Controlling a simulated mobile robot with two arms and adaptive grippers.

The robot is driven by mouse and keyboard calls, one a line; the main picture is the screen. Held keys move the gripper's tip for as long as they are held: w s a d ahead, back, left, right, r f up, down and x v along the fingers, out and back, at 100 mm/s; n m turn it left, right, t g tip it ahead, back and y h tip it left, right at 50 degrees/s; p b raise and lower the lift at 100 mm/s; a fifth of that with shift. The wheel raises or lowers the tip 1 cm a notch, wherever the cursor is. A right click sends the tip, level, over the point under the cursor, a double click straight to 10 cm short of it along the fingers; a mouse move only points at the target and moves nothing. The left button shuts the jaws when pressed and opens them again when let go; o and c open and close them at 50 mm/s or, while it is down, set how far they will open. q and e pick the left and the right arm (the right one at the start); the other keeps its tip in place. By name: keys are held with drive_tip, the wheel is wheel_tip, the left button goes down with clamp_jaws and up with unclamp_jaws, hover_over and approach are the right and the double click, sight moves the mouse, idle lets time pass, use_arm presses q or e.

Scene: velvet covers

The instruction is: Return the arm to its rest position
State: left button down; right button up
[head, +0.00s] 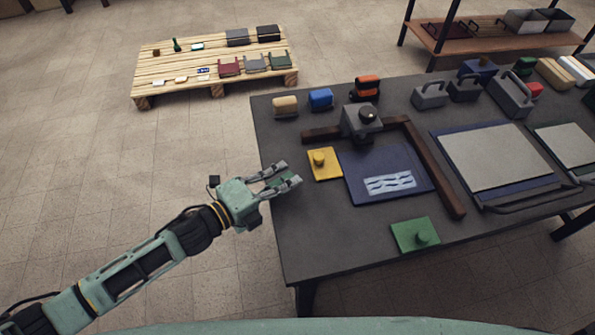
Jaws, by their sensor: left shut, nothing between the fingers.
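My left arm comes in from the lower left over the floor. Its gripper (291,174) is at the left edge of the dark table (330,239), left of a yellow plate with a knob (325,164). The gripper is shut and holds nothing. A green patch shows at its fingers; I cannot tell whether it is part of the gripper or something behind it. My right gripper is not in view.
The table holds a navy panel with a pale wave pattern (389,183), a brown angled bar (436,170), a green knobbed plate (415,235) and grey-topped panels (495,157). A wooden pallet (170,70) with small items stands behind. Floor left of the table is clear.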

use_arm(q)
drive_tip(key=a, duration=0.1)
drive_tip(key=s, duration=0.1)
drive_tip(key=a, duration=0.1)
drive_tip(key=shift+s+a+f+b, duration=0.2)
drive_tip(key=shift+a+f+b, duration=0.1)
drive_tip(key=shift+a, duration=0.05)
drive_tip(key=s+a+f+n+y, duration=0.2)
drive_tip(key=a+n+y, duration=0.35)
drive_tip(key=n, duration=0.35)
drive_tip(key=s+a+f+n+y, duration=0.1)
drive_tip(key=s+a+n+y, duration=0.1)
drive_tip(key=a+n+y, duration=0.55)
drive_tip(key=s+a+f+n+g, duration=0.1)
drive_tip(key=s+f+n+g, duration=0.3)
drive_tip(key=s, duration=0.4)
drive_tip(key=s+a+f+n+g, duration=0.25)
drive_tip(key=s+n, duration=0.35)
drive_tip(key=s, duration=0.3)
wheel_tip(320, 180, down, 26)
drive_tip(key=s+g, duration=0.2)
drive_tip(key=s+a+f, duration=0.2)
drive_tip(key=s+f, duration=1.3)
drive_tip(key=s, duration=0.1)
drive_tip(key=shift+g, duration=0.45)
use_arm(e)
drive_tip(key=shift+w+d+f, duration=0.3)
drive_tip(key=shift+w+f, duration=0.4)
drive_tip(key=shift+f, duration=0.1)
